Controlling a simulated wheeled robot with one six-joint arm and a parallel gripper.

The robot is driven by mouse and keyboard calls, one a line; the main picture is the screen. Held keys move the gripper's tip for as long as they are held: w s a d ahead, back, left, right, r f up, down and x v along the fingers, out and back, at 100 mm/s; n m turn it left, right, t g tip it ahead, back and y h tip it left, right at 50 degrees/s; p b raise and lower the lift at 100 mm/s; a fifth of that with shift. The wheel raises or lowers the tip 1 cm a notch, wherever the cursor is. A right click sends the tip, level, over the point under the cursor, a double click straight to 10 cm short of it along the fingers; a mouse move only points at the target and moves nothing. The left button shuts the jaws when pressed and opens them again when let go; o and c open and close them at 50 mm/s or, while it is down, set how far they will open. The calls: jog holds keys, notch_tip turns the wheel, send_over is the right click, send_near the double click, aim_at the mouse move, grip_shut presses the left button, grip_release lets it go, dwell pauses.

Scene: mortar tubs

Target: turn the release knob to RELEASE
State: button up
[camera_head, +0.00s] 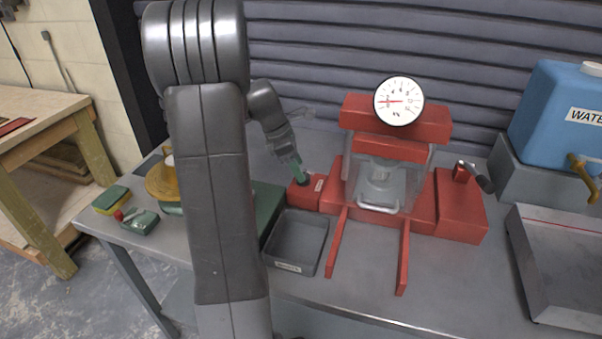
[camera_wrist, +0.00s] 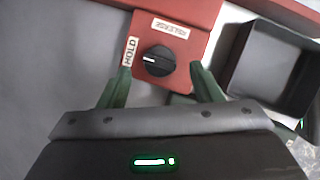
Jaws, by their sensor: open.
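The release knob (camera_wrist: 157,61) is a round black knob with a white pointer line, on top of a small red box (camera_head: 304,194). In the wrist view its pointer aims left, toward the HOLD label (camera_wrist: 130,52). A second label (camera_wrist: 170,28), upside down at the far side of the box, appears to read RELEASE. My gripper (camera_wrist: 160,84) is open, with green fingers on either side and just short of the knob, apparently not touching it. In the head view my gripper (camera_head: 301,172) is over the red box, and the knob is partly hidden.
A red press with a round dial gauge (camera_head: 398,101) stands right of the box. A grey tray (camera_head: 296,242) lies in front of it. A lever handle (camera_head: 476,176) is on the press's right. A blue water tank (camera_head: 556,112) stands at the far right. Sponges lie at the left.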

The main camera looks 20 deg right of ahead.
jog(key=shift+x, duration=1.6)
jog(key=c, duration=1)
